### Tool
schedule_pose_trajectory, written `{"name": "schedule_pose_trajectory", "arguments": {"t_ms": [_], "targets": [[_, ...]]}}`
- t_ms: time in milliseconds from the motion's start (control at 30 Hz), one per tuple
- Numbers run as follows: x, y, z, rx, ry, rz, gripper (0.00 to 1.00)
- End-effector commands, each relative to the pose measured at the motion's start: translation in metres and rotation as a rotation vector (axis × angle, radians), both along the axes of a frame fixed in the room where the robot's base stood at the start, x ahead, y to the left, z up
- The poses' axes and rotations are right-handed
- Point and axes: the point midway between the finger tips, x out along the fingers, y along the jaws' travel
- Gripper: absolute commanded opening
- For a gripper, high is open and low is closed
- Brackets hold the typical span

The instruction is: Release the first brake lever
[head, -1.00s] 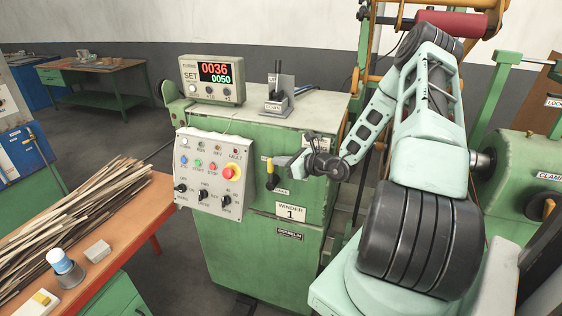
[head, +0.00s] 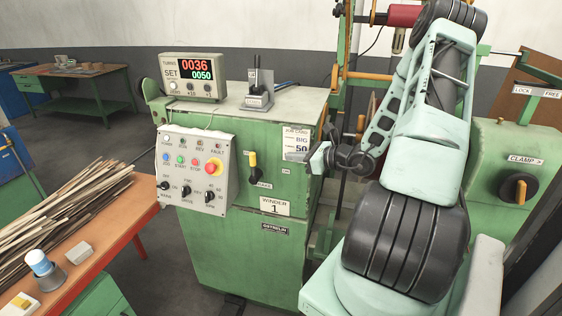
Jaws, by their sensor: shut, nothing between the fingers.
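The brake lever (head: 253,165), small with yellow and black parts, is on the front of the green winder cabinet (head: 220,245), above a label that seems to read BRAKE. It looks roughly upright; its exact setting is too small to read. My gripper (head: 309,172) is to the right of the lever, near the cabinet's right edge, apart from the lever. It is shut and empty. My arm hides part of the machinery behind it.
A grey control panel (head: 194,171) with buttons and knobs projects left of the lever. A turns counter (head: 193,76) and small lever box (head: 258,97) stand on top. A bench (head: 95,250) with wooden strips is at left. A CLAMP knob (head: 518,188) is at right.

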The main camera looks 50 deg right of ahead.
Motion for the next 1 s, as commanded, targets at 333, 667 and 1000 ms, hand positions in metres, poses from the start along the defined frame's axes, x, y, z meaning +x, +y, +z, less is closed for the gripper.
{"name": "schedule_pose_trajectory", "arguments": {"t_ms": [333,667,1000], "targets": [[-0.02,-0.004,0.005,0.001,0.0,0.0,0.0],[-0.02,-0.004,0.004,0.001,0.0,0.0,0.0],[-0.009,0.019,0.007,-0.029,0.006,0.086,0.0]]}}
